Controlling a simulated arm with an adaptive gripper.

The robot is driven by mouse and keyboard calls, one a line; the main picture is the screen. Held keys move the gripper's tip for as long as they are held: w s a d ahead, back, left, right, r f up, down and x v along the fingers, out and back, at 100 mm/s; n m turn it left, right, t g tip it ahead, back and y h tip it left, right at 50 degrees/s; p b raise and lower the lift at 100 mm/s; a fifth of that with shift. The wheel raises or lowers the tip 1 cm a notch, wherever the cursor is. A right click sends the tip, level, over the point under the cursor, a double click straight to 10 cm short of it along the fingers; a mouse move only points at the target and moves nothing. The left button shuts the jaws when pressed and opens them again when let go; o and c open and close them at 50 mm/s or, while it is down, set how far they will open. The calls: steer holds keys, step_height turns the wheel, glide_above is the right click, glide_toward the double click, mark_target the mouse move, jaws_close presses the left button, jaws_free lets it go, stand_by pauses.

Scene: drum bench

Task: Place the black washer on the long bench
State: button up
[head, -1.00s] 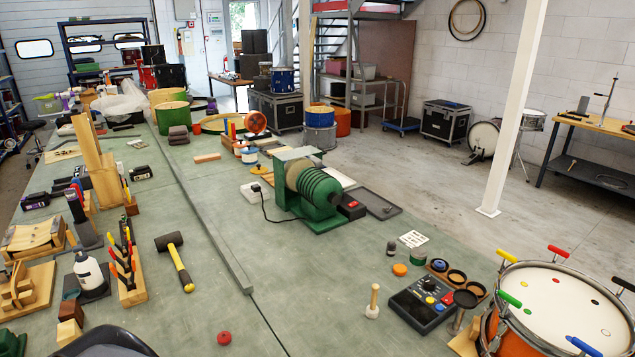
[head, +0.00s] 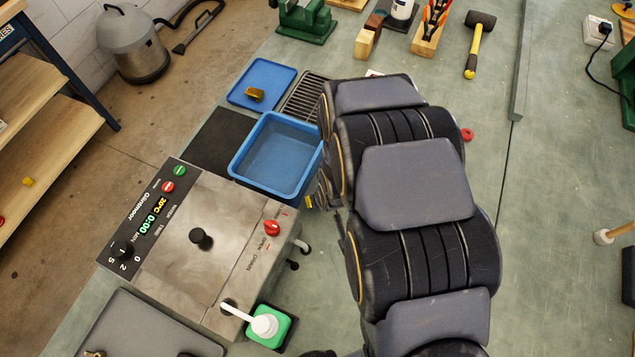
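The long bench (head: 555,215) has a worn grey-green top and fills most of the head view. I cannot make out the black washer in the head view; it may be hidden or too small to tell. My dark, padded arm covers the middle of the picture from the bottom edge up to the upper middle. My gripper does not show, so I cannot see whether it holds anything.
A red ring (head: 467,134) and mallet (head: 473,52) lie beyond my arm.

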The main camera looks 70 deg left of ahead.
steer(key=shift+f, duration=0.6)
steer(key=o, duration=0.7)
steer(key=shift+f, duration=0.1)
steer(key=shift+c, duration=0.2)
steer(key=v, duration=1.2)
